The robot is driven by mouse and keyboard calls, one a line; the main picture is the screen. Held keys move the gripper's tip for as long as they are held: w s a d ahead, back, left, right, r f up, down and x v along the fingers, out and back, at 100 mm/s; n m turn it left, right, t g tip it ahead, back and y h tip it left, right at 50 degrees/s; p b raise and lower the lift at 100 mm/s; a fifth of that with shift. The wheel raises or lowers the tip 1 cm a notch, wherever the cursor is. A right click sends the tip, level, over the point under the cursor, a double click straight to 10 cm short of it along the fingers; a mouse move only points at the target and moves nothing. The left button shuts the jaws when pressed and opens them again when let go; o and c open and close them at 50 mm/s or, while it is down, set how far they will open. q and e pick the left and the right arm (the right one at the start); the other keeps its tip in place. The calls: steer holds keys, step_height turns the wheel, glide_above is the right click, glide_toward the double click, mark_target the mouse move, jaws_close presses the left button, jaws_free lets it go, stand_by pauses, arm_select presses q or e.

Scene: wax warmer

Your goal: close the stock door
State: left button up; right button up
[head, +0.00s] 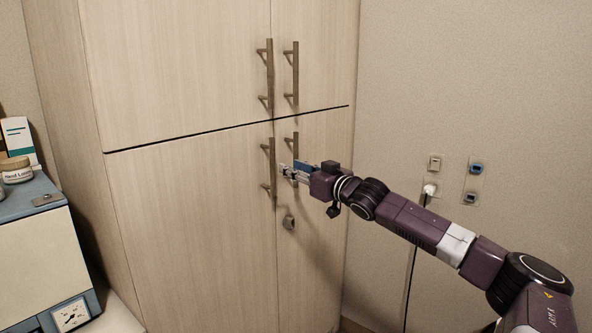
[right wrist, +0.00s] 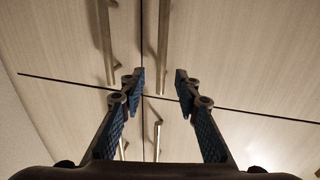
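A tall light-wood cabinet has two upper doors and two lower doors, each with a vertical bar handle. Which one is the stock door is not marked. The lower right door (head: 312,240) looks flush, or nearly so, with the lower left door (head: 190,220). My right gripper (head: 286,172) is in front of the lower right door's handle (head: 296,148), hiding part of it. In the right wrist view my right gripper (right wrist: 159,73) has its fingers apart with nothing held. A handle shows beyond the fingers; contact cannot be told. My left gripper is out of view.
A round grey knob (head: 289,221) sits below the lower handles. The bare wall (head: 450,90) at right has sockets and a plugged-in cord (head: 429,190). A blue-and-white appliance (head: 40,250) with a jar (head: 15,170) on it stands at left.

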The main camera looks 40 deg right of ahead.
steer(key=shift+s+a, duration=0.15)
steer(key=shift+s, duration=0.35)
stand_by(1.6)
